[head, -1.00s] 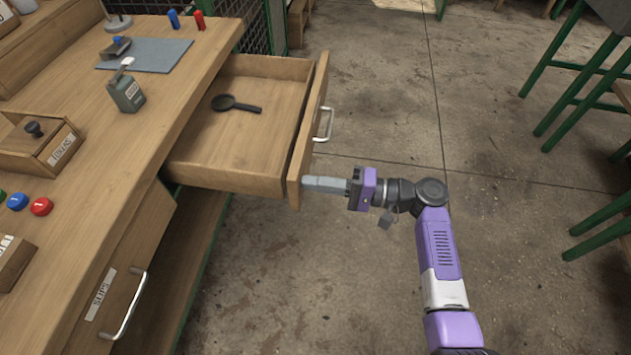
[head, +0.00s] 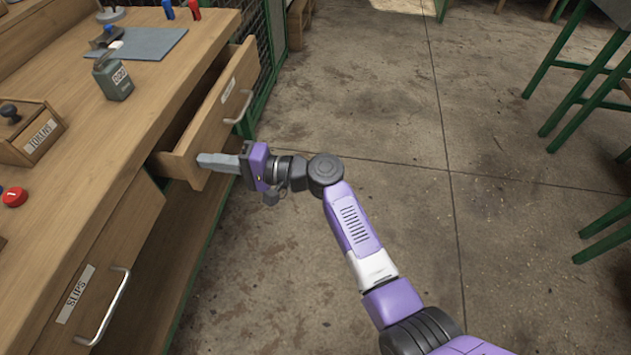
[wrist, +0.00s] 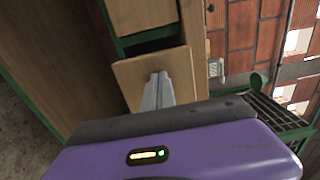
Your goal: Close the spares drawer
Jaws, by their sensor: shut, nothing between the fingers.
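The spares drawer (head: 222,108) is a wooden drawer with a labelled front and a metal handle (head: 240,106), under the workbench top. In the head view it stands partly out, with a narrow dark gap behind its front. My gripper (head: 202,160) is shut and empty, with its fingertips at the near end of the drawer front, below the handle. In the wrist view the fingers (wrist: 158,92) lie against or just before the wooden drawer front (wrist: 135,78); exact contact is hard to tell. The drawer's inside is mostly hidden.
The slips drawer (head: 90,300) is shut, and its handle (head: 118,305) juts out nearby. On the bench (head: 85,150) are a tokens box (head: 38,140), a green-grey canister (head: 114,82) and a red button (head: 14,197). Green-legged stools (head: 580,85) stand at right. The floor between is clear.

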